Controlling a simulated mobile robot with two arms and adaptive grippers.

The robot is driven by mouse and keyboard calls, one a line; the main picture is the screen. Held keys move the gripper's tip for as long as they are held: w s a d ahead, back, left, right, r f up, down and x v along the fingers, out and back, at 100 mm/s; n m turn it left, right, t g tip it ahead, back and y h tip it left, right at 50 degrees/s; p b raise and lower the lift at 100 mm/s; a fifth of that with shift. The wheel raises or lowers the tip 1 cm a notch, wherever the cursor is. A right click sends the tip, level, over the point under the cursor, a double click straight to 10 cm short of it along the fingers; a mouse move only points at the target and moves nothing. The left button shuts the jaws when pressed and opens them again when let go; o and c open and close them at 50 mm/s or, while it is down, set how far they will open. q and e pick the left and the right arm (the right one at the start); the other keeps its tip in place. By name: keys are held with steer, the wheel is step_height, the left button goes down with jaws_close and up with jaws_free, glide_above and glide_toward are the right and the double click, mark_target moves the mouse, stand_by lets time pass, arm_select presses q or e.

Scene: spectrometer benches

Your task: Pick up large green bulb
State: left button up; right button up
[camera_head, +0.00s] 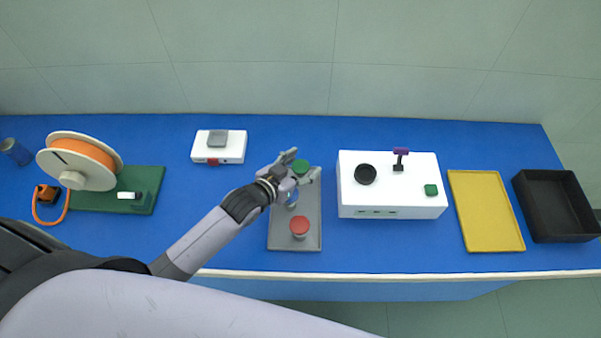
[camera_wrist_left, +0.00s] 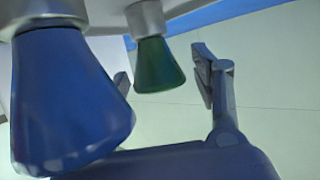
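The green bulb (camera_head: 301,165) stands at the far end of a grey tray (camera_head: 279,233). My left gripper (camera_head: 302,164) is at this end of the tray, its fingers spread to either side of the green bulb. In the left wrist view the green bulb (camera_wrist_left: 157,66) has a grey metal collar, and a clear gap separates it from the right-hand finger. The other finger is mostly hidden behind a blue bulb (camera_wrist_left: 65,100), which is close to the camera. In the head view the blue bulb (camera_head: 292,199) is partly covered by the gripper. My right gripper is not in view.
A red-topped bulb (camera_head: 300,227) stands at the tray's near end. A white box (camera_head: 391,205) with a black round opening is just right of the tray. A smaller white device (camera_head: 232,150) is behind left. A yellow tray (camera_head: 486,212) and black bin (camera_head: 556,205) are farther right.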

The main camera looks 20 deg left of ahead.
arm_select(q)
steer(key=c, duration=1.1)
steer(key=shift+r, duration=0.15)
